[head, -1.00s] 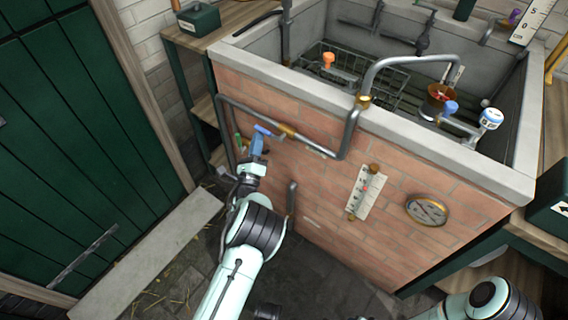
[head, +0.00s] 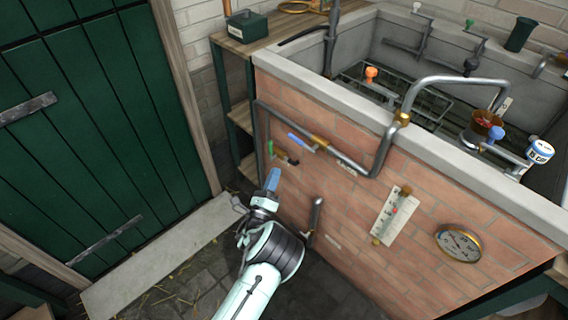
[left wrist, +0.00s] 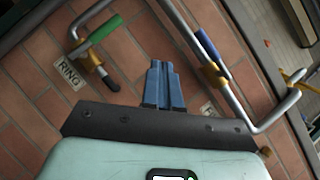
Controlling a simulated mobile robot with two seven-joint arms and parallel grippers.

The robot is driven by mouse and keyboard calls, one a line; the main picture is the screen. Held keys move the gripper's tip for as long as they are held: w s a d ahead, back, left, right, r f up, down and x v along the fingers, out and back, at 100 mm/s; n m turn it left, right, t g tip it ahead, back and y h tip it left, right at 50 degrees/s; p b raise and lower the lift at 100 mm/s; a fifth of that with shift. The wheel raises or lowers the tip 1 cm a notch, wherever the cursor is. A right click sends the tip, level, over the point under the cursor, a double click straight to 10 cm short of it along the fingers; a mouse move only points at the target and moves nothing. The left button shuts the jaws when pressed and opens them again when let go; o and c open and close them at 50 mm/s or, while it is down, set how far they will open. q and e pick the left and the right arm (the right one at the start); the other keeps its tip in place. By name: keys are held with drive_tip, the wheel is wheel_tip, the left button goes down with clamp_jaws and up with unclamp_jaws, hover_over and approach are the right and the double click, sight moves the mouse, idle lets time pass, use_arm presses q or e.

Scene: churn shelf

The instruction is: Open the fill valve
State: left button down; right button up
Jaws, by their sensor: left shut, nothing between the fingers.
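A blue lever handle (head: 301,143) sits at a brass valve body (head: 319,141) on the grey pipe along the brick wall. It lies roughly along the pipe. In the left wrist view the blue lever (left wrist: 207,47) is ahead and to the right of the fingers. A second valve with a green handle (left wrist: 105,30) and a dark tip is to the left there; it also shows in the head view (head: 271,148). My left gripper (head: 273,177) is shut and empty, with its blue fingers below both levers, apart from them. My right gripper is out of view.
The brick tank (head: 360,200) has a stone rim and pipes over it. A gauge (head: 459,243), a marked white plate (head: 392,214) and a short elbow pipe (head: 315,217) are on its front. A green door (head: 100,130) stands at left. Labels sit near both valves.

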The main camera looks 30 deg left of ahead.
use_arm(q)
drive_tip(key=shift+s+a+f, duration=0.2)
drive_tip(key=shift+s+f, duration=0.3)
drive_tip(key=shift+s, duration=0.2)
drive_tip(key=shift+s+a+f, duration=0.2)
drive_tip(key=shift+s+f, duration=0.25)
drive_tip(key=shift+s, duration=0.2)
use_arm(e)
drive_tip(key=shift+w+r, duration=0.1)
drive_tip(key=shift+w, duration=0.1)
